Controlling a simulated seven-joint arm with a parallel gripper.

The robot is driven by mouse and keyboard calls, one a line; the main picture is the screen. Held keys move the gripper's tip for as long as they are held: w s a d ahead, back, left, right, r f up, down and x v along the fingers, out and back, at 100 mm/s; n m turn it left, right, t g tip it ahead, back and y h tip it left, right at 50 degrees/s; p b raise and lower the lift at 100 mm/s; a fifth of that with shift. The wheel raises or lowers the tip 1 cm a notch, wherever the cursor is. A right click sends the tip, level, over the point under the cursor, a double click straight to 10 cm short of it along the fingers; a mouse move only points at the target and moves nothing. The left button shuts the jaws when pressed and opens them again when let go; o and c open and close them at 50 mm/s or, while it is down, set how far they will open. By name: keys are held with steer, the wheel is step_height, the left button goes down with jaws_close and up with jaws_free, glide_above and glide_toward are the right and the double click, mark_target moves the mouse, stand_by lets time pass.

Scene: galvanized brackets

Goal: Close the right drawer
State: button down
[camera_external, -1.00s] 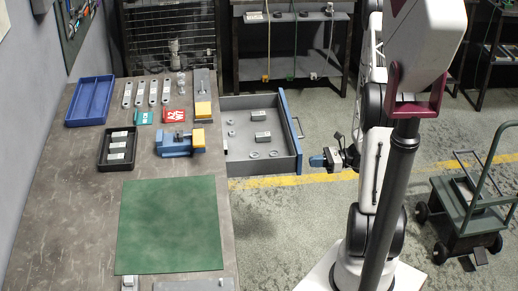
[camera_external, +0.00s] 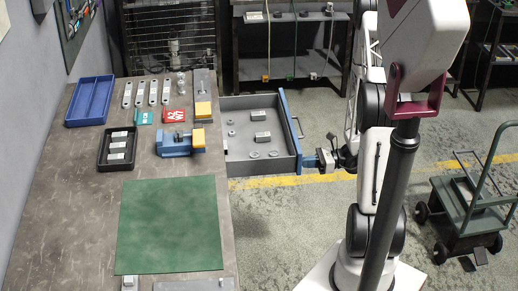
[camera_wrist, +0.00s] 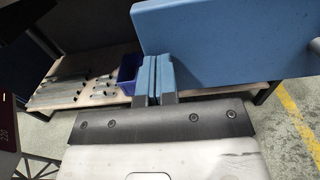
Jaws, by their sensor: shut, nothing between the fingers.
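The right drawer (camera_external: 262,167) is pulled out from the right side of the workbench, with its blue front panel (camera_external: 290,131) facing right. Brackets and rings lie inside it. My gripper (camera_external: 310,162) is at the lower near end of the blue front, on its outer side. It looks to be touching the panel or very close to it. In the wrist view the blue fingertips (camera_wrist: 156,76) are together and empty, beside the blue front panel (camera_wrist: 230,40). The drawer handle shows in the external view (camera_external: 299,127), beyond my gripper.
The workbench (camera_external: 75,220) holds a green mat (camera_external: 170,225), a blue tray (camera_external: 90,100), a black tray (camera_external: 105,165) and a blue vise (camera_external: 178,147). A green cart (camera_external: 465,210) stands on the floor at the right.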

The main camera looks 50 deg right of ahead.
mark_target(228, 168)
steer(key=x, duration=2.8)
steer(key=shift+a+f, duration=0.1)
steer(key=shift+a, duration=0.05)
steer(key=shift+w+a, duration=0.2)
steer(key=shift+w, duration=0.15)
steer(key=shift+w, duration=0.15)
steer(key=shift+d, duration=0.1)
steer(key=shift+v, duration=7.3)
steer(key=shift+a, duration=0.2)
